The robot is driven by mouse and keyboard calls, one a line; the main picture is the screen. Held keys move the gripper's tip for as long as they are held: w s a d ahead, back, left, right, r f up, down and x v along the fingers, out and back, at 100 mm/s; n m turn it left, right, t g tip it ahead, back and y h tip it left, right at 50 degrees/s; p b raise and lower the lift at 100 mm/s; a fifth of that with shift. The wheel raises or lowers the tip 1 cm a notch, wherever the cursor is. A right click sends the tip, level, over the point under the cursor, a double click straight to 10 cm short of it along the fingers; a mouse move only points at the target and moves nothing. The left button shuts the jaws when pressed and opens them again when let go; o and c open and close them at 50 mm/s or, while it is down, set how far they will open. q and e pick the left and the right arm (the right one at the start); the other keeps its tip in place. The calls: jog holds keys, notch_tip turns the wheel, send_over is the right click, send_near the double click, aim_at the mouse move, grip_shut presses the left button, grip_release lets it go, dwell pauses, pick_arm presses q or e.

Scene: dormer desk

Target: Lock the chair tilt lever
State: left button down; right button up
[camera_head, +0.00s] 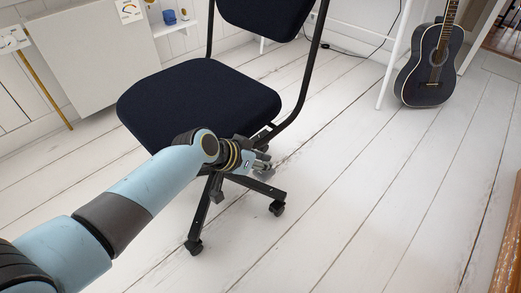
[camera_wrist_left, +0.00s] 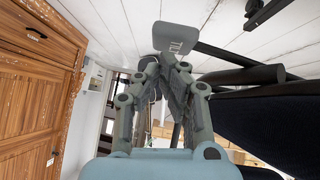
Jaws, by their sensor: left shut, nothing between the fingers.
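The office chair has a dark navy seat (camera_head: 195,105) and backrest, with black legs on casters below. In the left wrist view, a grey paddle (camera_wrist_left: 175,38) with a pale marking sits on the end of a dark rod that runs right toward the chair's underside; it looks like the tilt lever. My left gripper (camera_head: 264,163) is at the right side of the chair, just below the seat edge. It is shut and empty. In the left wrist view its fingertips (camera_wrist_left: 173,70) are close to the paddle; I cannot tell whether they touch it. My right gripper is out of view.
A black guitar (camera_head: 430,72) leans at the back right, by a white frame leg (camera_head: 394,55). A caster (camera_head: 277,208) stands below my left gripper. A wooden cabinet (camera_wrist_left: 35,100) shows in the left wrist view. The white plank floor (camera_head: 370,190) at right is clear.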

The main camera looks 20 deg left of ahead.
pick_arm(q)
jog(key=shift+w+r, duration=0.1)
jog(key=shift+r, duration=0.25)
jog(key=shift+r+p, duration=0.7)
jog(key=shift+p, duration=0.1)
jog(key=shift+s+a+r, duration=0.25)
jog(key=shift+s+r, duration=0.05)
jog(key=shift+s, duration=0.05)
jog(key=v, duration=1.1)
jog(key=shift+s+f, duration=0.1)
